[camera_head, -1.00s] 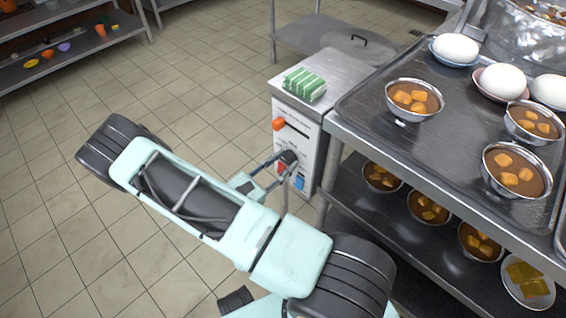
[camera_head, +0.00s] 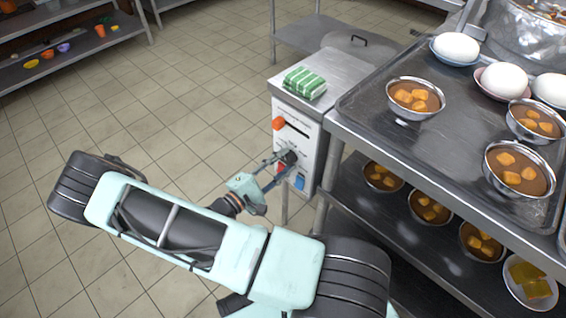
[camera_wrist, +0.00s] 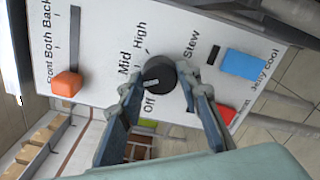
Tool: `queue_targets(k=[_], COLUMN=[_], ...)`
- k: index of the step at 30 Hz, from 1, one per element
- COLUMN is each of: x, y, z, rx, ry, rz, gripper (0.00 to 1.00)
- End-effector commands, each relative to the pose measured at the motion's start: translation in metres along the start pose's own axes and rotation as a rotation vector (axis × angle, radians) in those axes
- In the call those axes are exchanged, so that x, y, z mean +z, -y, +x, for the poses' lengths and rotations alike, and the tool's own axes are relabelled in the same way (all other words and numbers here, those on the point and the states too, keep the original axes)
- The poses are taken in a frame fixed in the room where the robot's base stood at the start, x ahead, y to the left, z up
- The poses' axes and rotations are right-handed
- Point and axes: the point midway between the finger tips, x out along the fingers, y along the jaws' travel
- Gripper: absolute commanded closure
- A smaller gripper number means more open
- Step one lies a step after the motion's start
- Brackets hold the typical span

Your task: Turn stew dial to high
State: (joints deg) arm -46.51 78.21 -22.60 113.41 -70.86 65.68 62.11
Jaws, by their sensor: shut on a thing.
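The stew dial (camera_wrist: 158,72) is a round black knob on the white control panel (camera_wrist: 115,40). In the wrist view the labels Off, Mid and High lie around it, with Stew to its right. My gripper (camera_wrist: 163,82) has one finger on each side of the dial and is shut on it. I cannot clearly read where the dial's pointer stands. In the head view the dial (camera_head: 289,158) sits low on the panel, partly hidden by my gripper (camera_head: 282,161).
An orange slider knob (camera_wrist: 67,84), a blue switch (camera_wrist: 243,64) and a red switch (camera_wrist: 225,115) share the panel. A green-striped cloth (camera_head: 304,83) lies on top. A tray (camera_head: 375,110) with filled bowls stands close at right. Tiled floor at left is open.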

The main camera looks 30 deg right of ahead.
Motion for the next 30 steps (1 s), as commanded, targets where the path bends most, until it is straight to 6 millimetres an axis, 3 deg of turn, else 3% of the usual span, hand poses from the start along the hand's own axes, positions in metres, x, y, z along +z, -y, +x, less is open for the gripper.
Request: queue_targets(k=[30], x=[-0.0004], y=[-0.0008], z=[-0.0007], rx=[0.002], ry=[-0.004], rz=[0.958], gripper=[0.93])
